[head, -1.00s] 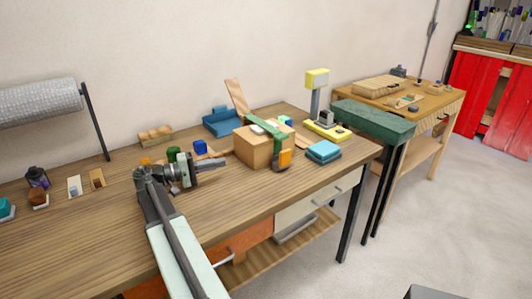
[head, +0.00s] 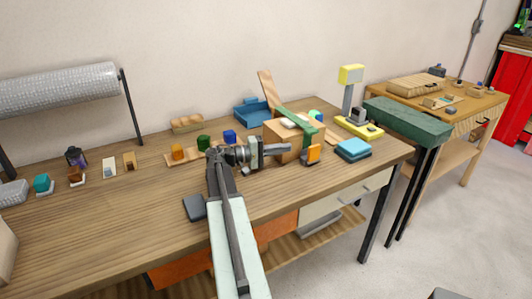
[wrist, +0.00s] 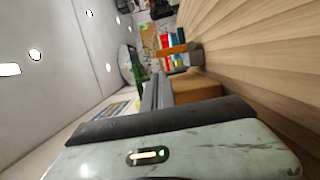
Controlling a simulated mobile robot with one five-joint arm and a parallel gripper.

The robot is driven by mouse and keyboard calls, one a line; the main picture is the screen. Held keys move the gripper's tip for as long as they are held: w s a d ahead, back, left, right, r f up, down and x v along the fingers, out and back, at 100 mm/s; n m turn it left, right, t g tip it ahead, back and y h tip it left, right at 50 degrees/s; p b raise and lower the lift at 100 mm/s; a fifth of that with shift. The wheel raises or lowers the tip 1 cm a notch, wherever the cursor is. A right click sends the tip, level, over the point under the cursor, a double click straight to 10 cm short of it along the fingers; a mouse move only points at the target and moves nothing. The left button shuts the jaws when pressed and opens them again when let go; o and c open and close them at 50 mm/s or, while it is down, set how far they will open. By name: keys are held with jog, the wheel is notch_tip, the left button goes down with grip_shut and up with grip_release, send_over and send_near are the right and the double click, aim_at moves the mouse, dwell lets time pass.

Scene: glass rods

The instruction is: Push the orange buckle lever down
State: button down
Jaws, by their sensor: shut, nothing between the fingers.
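The orange buckle lever (head: 313,153) sits on a dark buckle at the lower end of a green strap (head: 300,126). The strap runs over a wooden box (head: 271,134) on the workbench. My gripper (head: 288,149) is shut and empty, in front of the box and to the left of the lever, with a gap between them. In the wrist view the lever (wrist: 172,50) shows as an orange bar beyond my gripper (wrist: 154,92), with the box (wrist: 198,87) beside the fingers. My fingers hide part of the box front.
Green (head: 203,142) and blue (head: 229,136) blocks stand left of the box. The bench front is mostly clear.

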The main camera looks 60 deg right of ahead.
aim_at(314, 154)
jog(key=x, duration=0.6)
jog(key=shift+s+d, duration=0.15)
jog(key=shift+d, duration=0.05)
